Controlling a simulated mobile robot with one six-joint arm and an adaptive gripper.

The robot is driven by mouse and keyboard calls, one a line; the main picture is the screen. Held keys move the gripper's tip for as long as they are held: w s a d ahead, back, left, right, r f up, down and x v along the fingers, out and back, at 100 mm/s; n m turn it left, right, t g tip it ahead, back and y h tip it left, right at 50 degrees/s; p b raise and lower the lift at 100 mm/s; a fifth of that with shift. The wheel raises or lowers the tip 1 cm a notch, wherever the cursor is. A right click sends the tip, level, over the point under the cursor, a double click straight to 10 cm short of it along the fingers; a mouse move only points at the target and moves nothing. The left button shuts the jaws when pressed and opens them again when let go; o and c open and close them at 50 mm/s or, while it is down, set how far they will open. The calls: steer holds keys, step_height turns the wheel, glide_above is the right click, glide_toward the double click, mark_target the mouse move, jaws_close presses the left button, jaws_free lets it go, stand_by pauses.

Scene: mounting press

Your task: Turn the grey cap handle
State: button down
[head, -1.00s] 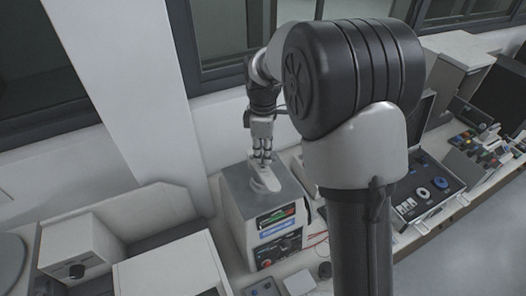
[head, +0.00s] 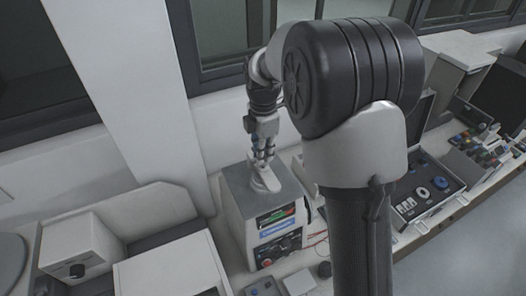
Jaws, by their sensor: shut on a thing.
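The mounting press (head: 272,222) is a white and grey box with a grey top and a front panel with a dark display and a blue label. The light grey cap handle (head: 266,182) is on its top. My gripper (head: 262,163) points down over the press, with its fingers shut on the cap handle. The fingers hide part of the handle, and the exact contact is small in this view.
An open case (head: 428,190) with round parts lies to the right of my arm. White boxy equipment (head: 80,247) stands at the left. A box with colored parts (head: 487,150) is at the far right. A wall and windows are behind the bench.

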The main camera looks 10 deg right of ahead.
stand_by(0.3)
steer(key=c, duration=1.7)
jaws_free()
steer(key=shift+r, duration=0.1)
step_height(320, 180, up, 12)
steer(key=shift+f, duration=0.1)
steer(key=s+f+m+t+b, duration=0.1)
steer(key=s+f+m+b, duration=0.5)
steer(key=s+f+b, duration=0.2)
steer(key=s+f+m+t+b, duration=0.2)
steer(key=s+f+m+b, duration=0.5)
steer(key=s, duration=0.4)
steer(key=s+f+m+t+b, duration=0.1)
steer(key=s+f+m+b, duration=0.6)
steer(key=s+f+b, duration=0.1)
steer(key=shift+s+d+f+t+b, duration=0.15)
steer(key=shift+s+f+b, duration=0.1)
steer(key=shift+s, duration=0.2)
steer(key=shift+s+a+f+t+b, duration=0.1)
steer(key=shift+s+f+t+b, duration=0.1)
steer(key=shift+s, duration=0.2)
